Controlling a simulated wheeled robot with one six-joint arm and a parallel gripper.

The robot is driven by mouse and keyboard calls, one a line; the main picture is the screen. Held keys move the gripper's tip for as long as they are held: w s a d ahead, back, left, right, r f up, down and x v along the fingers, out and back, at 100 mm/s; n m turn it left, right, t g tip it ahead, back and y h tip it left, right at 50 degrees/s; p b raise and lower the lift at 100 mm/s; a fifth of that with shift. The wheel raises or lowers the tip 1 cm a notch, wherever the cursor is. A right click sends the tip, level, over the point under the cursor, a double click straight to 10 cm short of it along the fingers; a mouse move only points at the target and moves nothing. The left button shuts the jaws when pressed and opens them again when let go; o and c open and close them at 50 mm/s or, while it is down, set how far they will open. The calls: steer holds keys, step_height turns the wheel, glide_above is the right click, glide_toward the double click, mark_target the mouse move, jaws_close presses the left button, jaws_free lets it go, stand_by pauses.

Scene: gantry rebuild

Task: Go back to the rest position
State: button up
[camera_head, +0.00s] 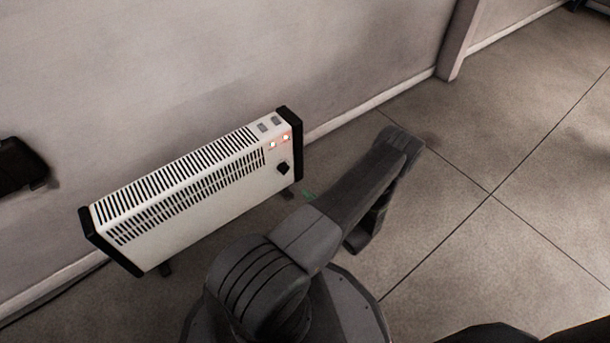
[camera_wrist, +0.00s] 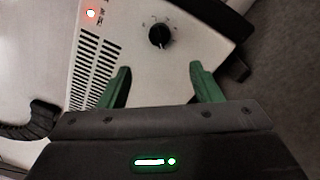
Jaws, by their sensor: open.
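My gripper (camera_wrist: 160,82) shows in the wrist view with two green fingers spread apart and nothing between them. Beyond the fingers is the white heater (camera_wrist: 205,15), with its dark round knob (camera_wrist: 160,34) ahead of the gap and a red light at upper left. In the head view the heater (camera_head: 200,215) stands on the floor along the wall, with black end caps, a slotted top and lit red switches at its right end. My arm reaches up from the bottom centre, to the right of the heater. The fingers are mostly hidden there; only a speck of green shows near the heater's right end.
The wall (camera_head: 200,70) runs behind the heater, with a dark object (camera_head: 20,165) at the far left and a post (camera_head: 460,40) at upper right. A dark cable lies along the skirting at lower left.

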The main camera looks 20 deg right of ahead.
steer(key=b+x, duration=0.3)
steer(key=x, duration=1)
steer(key=shift+w, duration=0.4)
steer(key=shift+a, duration=0.1)
